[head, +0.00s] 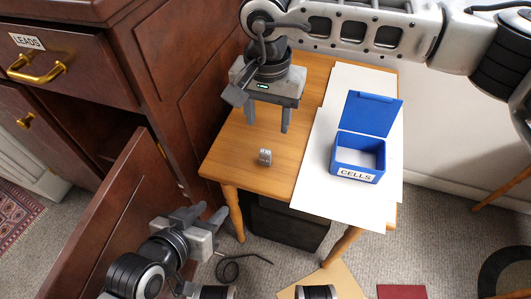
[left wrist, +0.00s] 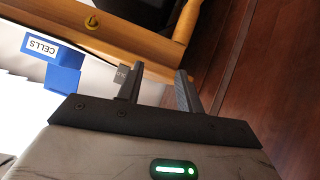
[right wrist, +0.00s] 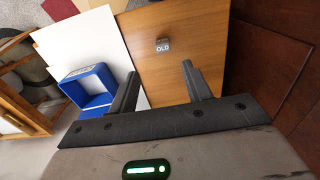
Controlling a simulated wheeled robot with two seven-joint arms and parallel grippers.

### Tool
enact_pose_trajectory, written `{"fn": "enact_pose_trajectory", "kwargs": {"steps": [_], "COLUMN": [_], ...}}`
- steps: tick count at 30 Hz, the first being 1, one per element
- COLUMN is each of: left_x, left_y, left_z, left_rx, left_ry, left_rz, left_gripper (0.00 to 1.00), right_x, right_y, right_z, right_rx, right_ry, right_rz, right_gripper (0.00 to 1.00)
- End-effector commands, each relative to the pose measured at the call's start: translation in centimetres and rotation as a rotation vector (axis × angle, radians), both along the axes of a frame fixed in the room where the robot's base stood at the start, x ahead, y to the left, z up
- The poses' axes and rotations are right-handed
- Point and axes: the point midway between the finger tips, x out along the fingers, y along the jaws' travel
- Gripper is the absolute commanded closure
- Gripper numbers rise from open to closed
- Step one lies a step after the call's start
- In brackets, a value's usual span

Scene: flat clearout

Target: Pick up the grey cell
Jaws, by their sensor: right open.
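The small grey cell (head: 265,157) sits on the wooden table, left of the white sheet. In the right wrist view the cell (right wrist: 163,44) has a label reading OLD and lies just beyond the fingers, centred between them. My right gripper (head: 268,128) is open and empty above the table, pointing down, slightly behind the cell and apart from it. My left gripper (head: 211,214) is open and empty, low beside the table's front left corner. In the left wrist view the cell (left wrist: 121,74) is partly hidden behind a finger.
An open blue box (head: 357,160) labelled CELLS stands on white sheets (head: 315,190) on the right of the table (head: 232,152). A wooden cabinet with an open door (head: 115,215) and a LEADS drawer (head: 62,62) stands left. A dark box (head: 290,228) is under the table.

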Motion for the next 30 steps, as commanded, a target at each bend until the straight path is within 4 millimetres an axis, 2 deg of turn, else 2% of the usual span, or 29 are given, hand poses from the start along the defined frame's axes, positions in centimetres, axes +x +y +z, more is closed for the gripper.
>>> {"fn": "enact_pose_trajectory", "kwargs": {"steps": [3,9,17,25,30], "left_x": [0.1,0.1,0.1,-0.1,0.3], "left_y": [-0.1,-0.3,-0.3,-0.5,-0.7], "left_z": [-0.6,-1.2,-1.5,-2.4,-2.5], "left_rx": [0.000,-0.001,-0.002,-0.006,-0.003], "left_ry": [0.009,0.021,0.025,0.043,0.046], "left_rz": [-0.005,-0.010,-0.012,-0.018,-0.023], "left_gripper": [0.64,0.64,0.64,0.64,0.64], "right_x": [-0.1,-0.1,0.0,0.3,0.4], "right_y": [0.0,0.1,0.2,0.4,0.4], "right_z": [-2.9,-6.2,-7.7,-11.5,-12.4], "right_rx": [0.001,0.002,0.004,0.004,0.005], "right_ry": [0.005,0.003,0.003,0.004,0.003], "right_rz": [-0.001,0.000,-0.001,-0.001,-0.001], "right_gripper": [0.51,0.51,0.51,0.51,0.51]}}
